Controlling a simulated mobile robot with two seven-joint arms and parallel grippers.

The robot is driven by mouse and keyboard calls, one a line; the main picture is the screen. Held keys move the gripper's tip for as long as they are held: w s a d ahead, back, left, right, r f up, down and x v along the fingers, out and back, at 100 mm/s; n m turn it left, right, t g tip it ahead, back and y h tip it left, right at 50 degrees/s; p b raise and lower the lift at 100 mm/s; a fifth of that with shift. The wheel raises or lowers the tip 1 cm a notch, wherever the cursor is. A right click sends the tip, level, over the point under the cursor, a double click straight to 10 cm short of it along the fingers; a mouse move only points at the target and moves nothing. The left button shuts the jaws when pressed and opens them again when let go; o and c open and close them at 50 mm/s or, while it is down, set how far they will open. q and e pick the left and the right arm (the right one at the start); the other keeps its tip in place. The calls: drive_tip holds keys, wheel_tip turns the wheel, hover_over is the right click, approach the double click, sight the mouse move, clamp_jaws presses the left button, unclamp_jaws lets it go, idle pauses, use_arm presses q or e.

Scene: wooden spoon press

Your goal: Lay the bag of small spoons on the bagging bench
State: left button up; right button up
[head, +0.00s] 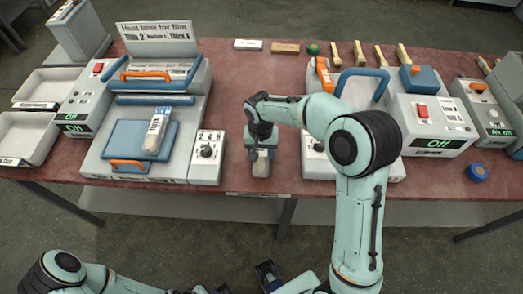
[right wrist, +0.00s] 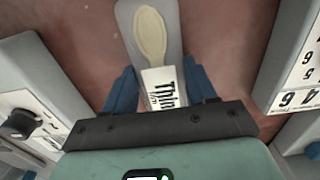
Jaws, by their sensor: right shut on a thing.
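My right gripper (head: 262,150) points down over the front middle of the red-brown bench (head: 245,80), between two machines. It is shut on a clear bag with a pale spoon, and the bag (head: 261,182) sticks out toward the front edge. In the right wrist view the bag (right wrist: 150,38) has a white label reading "Thin", between the blue fingers (right wrist: 163,92). I cannot tell whether the bag touches the bench top. A second labelled bag (head: 156,132) lies on the left machine's blue pad. My left arm shows at the bottom left; its gripper is not clearly visible.
The left press (head: 100,155) and its dial box (head: 207,157) stand left of the gripper. A right machine (head: 430,110) with an "Off" display stands close on the right. White trays (head: 25,140) are at the far left. Several wooden pieces lie along the back edge.

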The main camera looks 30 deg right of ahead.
sight(261, 153)
drive_tip(key=o, duration=1.2)
drive_tip(key=shift+f, duration=0.1)
drive_tip(key=shift+r, duration=0.2)
wheel_tip(261, 153, up, 12)
drive_tip(key=shift+a+p, duration=0.1)
drive_tip(key=shift+p, duration=0.55)
drive_tip(key=shift+f, duration=0.1)
